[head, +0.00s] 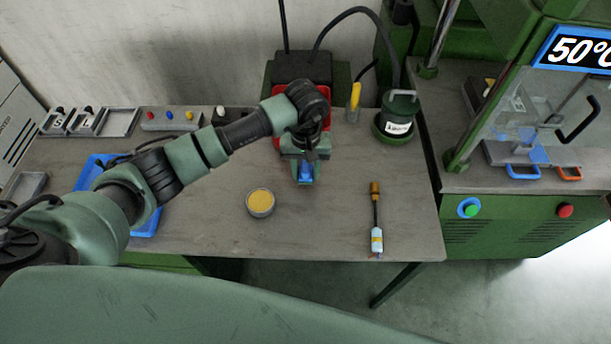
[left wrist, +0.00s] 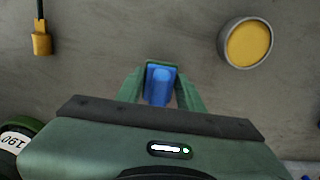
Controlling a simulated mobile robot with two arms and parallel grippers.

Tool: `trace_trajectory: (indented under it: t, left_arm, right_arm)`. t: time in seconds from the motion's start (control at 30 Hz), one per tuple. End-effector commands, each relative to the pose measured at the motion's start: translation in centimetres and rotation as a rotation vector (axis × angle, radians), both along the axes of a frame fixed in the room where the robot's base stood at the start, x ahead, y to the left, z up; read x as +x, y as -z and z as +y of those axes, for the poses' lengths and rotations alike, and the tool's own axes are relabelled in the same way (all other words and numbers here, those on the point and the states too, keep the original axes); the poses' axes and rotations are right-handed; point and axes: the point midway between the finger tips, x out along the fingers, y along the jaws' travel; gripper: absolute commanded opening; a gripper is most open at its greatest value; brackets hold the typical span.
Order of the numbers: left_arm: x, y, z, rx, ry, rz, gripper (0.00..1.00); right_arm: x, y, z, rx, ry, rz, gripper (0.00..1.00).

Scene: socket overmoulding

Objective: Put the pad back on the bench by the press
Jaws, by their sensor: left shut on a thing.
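My left gripper (head: 306,180) reaches over the middle of the grey bench (head: 330,225), pointing down. It is shut on a small blue piece (head: 305,172). In the left wrist view the blue piece (left wrist: 160,84) sits between the green fingers (left wrist: 160,92), with a rounded ridge along it. I cannot tell from its shape whether this piece is the pad. A round grey tin with a yellow top (head: 260,202) stands on the bench, left of and nearer than the gripper; it also shows in the left wrist view (left wrist: 247,43). The green press (head: 520,215) stands at the right. My right gripper is out of view.
A tool with an orange-brown handle (head: 376,215) lies right of the gripper. A green labelled pot (head: 398,115) and a yellow-handled item (head: 354,95) stand behind. A blue tray (head: 146,224) and small grey trays (head: 120,122) are at left. The bench between tin and tool is clear.

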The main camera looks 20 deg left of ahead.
Motion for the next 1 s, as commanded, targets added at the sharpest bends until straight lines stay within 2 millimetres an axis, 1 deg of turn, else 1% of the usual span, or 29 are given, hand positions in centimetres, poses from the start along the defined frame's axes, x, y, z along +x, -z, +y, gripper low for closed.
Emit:
trace_trajectory:
  t: [0.1, 0.23, 0.33, 0.53, 0.63, 0.67, 0.7, 0.73, 1.0]
  left_arm:
    - [-0.2, 1.9, -0.1, 0.0, -0.001, 0.006, 0.0]
    - [-0.2, 3.5, 0.0, 0.001, 0.0, 0.004, 0.0]
    - [-0.1, 3.9, 0.0, 0.001, 0.0, 0.001, 0.0]
    - [-0.1, 3.9, 0.0, 0.002, 0.001, 0.001, 0.0]
    - [-0.1, 4.2, 0.0, 0.002, 0.001, 0.001, 0.0]
    - [-0.1, 4.2, 0.1, 0.002, 0.001, 0.001, 0.4]
    - [-0.1, 4.1, 0.0, 0.002, 0.001, 0.002, 0.51]
    - [-0.1, 4.1, 0.0, 0.002, 0.001, 0.002, 0.59]
    - [-0.1, 4.1, 0.0, 0.002, 0.001, 0.002, 0.59]
  right_arm:
    - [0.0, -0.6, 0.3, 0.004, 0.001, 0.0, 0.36]
    - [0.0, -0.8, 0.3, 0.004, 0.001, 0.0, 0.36]
    - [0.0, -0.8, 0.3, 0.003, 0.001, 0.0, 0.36]
    - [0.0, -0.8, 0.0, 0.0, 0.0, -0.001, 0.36]
    - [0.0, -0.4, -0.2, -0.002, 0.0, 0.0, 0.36]
    - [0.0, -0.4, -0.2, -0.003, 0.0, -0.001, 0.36]
    - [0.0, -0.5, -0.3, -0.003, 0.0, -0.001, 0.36]
    - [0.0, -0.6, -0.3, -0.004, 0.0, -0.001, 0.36]
    - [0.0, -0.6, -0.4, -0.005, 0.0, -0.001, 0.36]
